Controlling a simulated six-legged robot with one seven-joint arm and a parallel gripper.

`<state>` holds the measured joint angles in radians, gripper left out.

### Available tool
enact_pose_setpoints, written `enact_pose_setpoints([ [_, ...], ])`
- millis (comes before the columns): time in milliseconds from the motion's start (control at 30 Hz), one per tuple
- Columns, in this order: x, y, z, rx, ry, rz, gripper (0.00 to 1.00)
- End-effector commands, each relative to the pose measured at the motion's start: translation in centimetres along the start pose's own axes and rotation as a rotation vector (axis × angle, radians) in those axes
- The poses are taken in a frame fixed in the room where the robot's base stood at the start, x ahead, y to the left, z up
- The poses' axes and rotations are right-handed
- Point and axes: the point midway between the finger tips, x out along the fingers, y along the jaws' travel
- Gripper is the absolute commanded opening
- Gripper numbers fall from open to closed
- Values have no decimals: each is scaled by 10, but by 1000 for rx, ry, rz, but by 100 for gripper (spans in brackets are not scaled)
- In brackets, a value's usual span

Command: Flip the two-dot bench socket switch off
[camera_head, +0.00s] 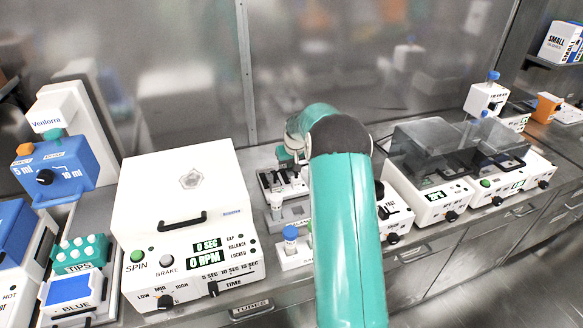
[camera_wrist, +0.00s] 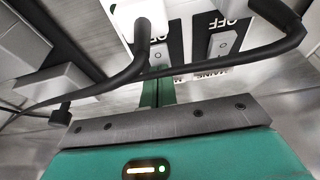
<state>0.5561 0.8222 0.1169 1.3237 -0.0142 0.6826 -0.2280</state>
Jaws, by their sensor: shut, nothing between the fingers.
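A white bench socket unit (camera_head: 283,182) with black panels sits at the back of the bench, partly hidden by my arm. In the wrist view, two socket switches show close up on black panels with upside-down "OFF" lettering. I cannot make out which bears two dots, or how each is set. My gripper (camera_wrist: 158,84) is shut and empty, its green fingers pointing at the middle switch; contact cannot be told. In the head view my gripper is mostly hidden.
Black cables (camera_wrist: 110,85) loop across in front of the sockets, close to my fingers. A white centrifuge (camera_head: 180,215) stands left of my arm, and small tube holders (camera_head: 292,250) lie in between. Lidded white devices (camera_head: 430,190) stand to the right.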

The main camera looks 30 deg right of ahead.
Motion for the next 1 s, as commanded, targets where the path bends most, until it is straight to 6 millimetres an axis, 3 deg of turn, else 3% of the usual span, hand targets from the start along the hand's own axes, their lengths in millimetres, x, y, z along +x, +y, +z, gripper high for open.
enact_pose_setpoints([
  [233, -3, 0, 0, 0, 0, 0, 0],
  [367, -18, 1, 0, 0, 1, 1, 0],
  [800, -110, 1, 0, 1, 2, 1, 0],
  [1000, -135, 1, 0, 0, 1, 1, 0],
])
